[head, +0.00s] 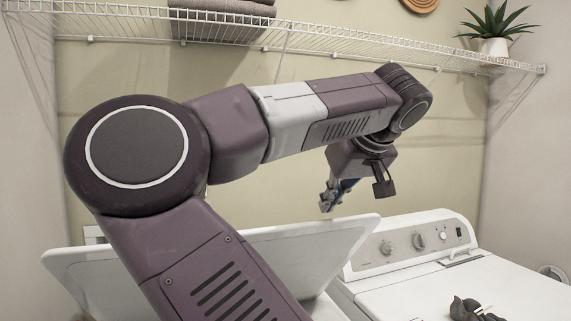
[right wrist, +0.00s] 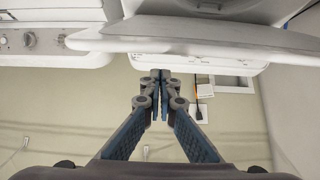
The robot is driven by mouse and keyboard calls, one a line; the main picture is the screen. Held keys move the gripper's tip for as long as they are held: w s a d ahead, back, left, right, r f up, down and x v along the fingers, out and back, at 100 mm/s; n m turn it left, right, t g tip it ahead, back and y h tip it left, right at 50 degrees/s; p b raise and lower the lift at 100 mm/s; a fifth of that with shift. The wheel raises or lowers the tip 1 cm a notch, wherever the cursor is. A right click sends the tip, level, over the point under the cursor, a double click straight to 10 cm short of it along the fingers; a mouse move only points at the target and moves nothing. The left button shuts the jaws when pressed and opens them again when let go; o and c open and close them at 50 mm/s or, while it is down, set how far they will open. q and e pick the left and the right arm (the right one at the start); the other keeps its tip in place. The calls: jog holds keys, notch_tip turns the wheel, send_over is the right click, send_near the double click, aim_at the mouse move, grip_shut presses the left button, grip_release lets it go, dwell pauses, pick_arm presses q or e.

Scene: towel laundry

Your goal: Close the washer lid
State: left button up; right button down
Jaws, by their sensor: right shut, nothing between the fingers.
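The white washer lid (head: 313,245) stands open and tilted in the lower part of the head view, partly hidden behind my arm. In the right wrist view the lid (right wrist: 200,41) spans the top as a broad white panel just beyond the fingertips. My right gripper (head: 327,204) hangs fingers-down just above the lid's upper edge, near its right end. In the right wrist view the fingers of the right gripper (right wrist: 158,76) are together and empty. Whether they touch the lid cannot be told. My left gripper is not in view.
A white machine with a control panel (head: 419,241) stands at the right, with a dark crumpled cloth (head: 471,309) on top. A wire shelf (head: 330,45) with folded grey towels (head: 222,20) and a potted plant (head: 496,45) runs along the wall above.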

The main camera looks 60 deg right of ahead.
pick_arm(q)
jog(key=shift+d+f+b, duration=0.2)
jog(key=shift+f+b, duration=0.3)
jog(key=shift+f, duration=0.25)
pick_arm(e)
jog(key=shift+s+a+f, duration=0.85)
jog(key=shift+s+f, duration=0.1)
jog(key=shift+r, duration=0.1)
notch_tip(320, 180, up, 4)
jog(key=p, duration=0.3)
jog(key=shift+s+p, duration=0.1)
jog(key=shift+p, duration=0.3)
jog(key=shift+s+a+f, duration=0.15)
jog(key=shift+a+f, duration=0.05)
pick_arm(q)
jog(key=b, duration=0.1)
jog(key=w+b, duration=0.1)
jog(key=b, duration=0.1)
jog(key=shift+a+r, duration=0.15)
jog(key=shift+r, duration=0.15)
pick_arm(e)
jog(key=s+a+f, duration=0.3)
jog(key=s+a, duration=0.2)
jog(key=s, duration=0.1)
jog(key=shift+s+a, duration=0.3)
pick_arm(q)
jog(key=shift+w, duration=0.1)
